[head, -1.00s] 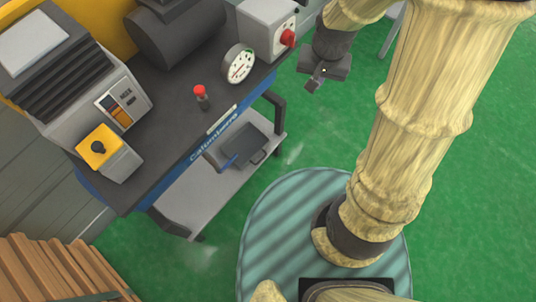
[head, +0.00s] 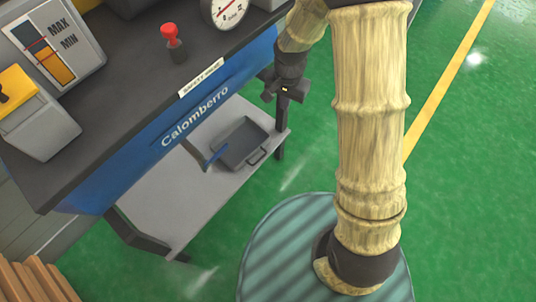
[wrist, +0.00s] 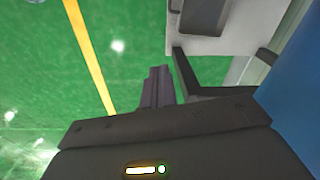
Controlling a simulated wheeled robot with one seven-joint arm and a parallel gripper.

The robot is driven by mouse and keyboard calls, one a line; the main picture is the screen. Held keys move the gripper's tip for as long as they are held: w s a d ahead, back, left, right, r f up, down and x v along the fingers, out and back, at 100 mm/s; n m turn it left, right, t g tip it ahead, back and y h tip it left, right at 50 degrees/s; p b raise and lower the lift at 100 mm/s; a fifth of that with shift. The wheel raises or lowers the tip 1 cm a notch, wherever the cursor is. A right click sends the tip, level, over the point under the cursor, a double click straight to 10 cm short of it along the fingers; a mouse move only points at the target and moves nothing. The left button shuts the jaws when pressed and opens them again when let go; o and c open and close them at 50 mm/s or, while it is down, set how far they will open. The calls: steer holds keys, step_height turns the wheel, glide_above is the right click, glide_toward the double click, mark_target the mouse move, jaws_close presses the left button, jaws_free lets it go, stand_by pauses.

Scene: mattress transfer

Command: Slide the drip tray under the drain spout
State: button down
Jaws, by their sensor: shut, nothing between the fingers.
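The drip tray (head: 245,142) is a shallow dark grey pan with a handle at its near right side. It sits on the right part of the light grey lower shelf (head: 168,202), and part of it shows in the wrist view (wrist: 203,16). A short blue tube (head: 215,156), which looks like the drain spout, overlaps the tray's left edge in the head view; its height above the tray is unclear. My gripper (head: 268,92) is outside the bench's right end, beside a dark leg and apart from the tray. Its fingers (wrist: 157,85) are together and empty.
The blue bench front (head: 130,168) and dark top overhang the shelf. A red button (head: 172,42), a dial (head: 228,10) and a MAX/MIN gauge (head: 50,45) stand on top. Wooden slats (head: 38,282) lie at lower left. Green floor right of the bench is clear.

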mark_target(253, 170)
steer(key=w+a+f+m+b, duration=0.1)
steer(key=a+f+b, duration=0.1)
steer(key=f+b, duration=0.4)
steer(key=w+a+f+b, duration=0.1)
steer(key=a+f+b, duration=0.2)
steer(key=f+b, duration=0.4)
step_height(253, 170, down, 7)
steer(key=shift+f+m+g, duration=0.15)
steer(key=shift+m+g, duration=0.15)
steer(key=shift+m, duration=0.1)
step_height(253, 170, down, 10)
steer(key=b, duration=0.6)
steer(key=shift+s+a, duration=0.2)
steer(key=shift+s, duration=0.1)
steer(key=s+a+p, duration=0.1)
steer(key=s, duration=0.1)
steer(key=s+a+p, duration=0.2)
steer(key=s, duration=0.1)
steer(key=s+a+p, duration=0.2)
steer(key=s, duration=0.1)
steer(key=shift+a, duration=0.1)
